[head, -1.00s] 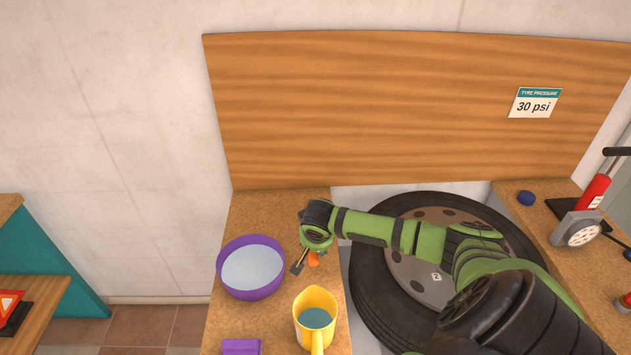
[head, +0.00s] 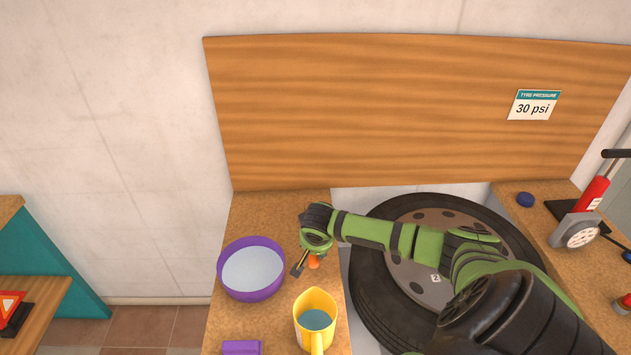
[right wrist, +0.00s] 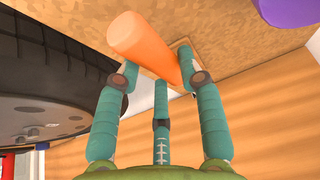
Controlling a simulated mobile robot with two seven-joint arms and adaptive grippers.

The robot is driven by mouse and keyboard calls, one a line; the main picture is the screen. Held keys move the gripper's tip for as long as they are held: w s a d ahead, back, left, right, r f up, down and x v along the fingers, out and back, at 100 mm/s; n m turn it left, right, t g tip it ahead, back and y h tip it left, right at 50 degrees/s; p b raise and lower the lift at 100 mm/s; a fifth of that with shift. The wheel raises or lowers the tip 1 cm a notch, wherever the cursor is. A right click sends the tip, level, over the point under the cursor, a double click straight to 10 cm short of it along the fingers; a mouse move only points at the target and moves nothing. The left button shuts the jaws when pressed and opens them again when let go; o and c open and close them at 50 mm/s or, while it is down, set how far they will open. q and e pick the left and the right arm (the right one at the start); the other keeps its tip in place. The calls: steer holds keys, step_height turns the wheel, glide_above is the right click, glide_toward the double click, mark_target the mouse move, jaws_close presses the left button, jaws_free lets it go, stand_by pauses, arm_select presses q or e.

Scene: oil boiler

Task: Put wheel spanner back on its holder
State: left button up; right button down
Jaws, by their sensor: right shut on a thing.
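My right gripper (head: 312,250) reaches in over the worktop strip between the purple bowl and the tyre. In the right wrist view its teal fingers are closed around an orange cylindrical handle (right wrist: 150,40), which I take to be the wheel spanner. Only a small orange part (head: 314,263) shows below the gripper in the head view. The rest of the tool is hidden. A small light wooden piece (right wrist: 184,50) lies behind the handle near the worktop; I cannot tell whether it is the holder or whether the spanner touches it. My left gripper is not in view.
The purple bowl (head: 252,289) and a yellow mug (head: 314,305) stand close to the gripper. A purple block (head: 241,348) lies in front. The tyre (head: 365,290) is under my right arm. A wooden back panel (head: 400,110) rises behind.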

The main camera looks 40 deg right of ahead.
steer(key=shift+f, duration=0.3)
steer(key=shift+f+b, duration=0.65)
steer(key=shift+f, duration=0.35)
steer(key=shift+s, duration=0.1)
steer(key=c, duration=0.7)
jaws_free()
steer(key=shift+f, duration=0.1)
steer(key=v, duration=1.2)
steer(key=shift+a, duration=0.1)
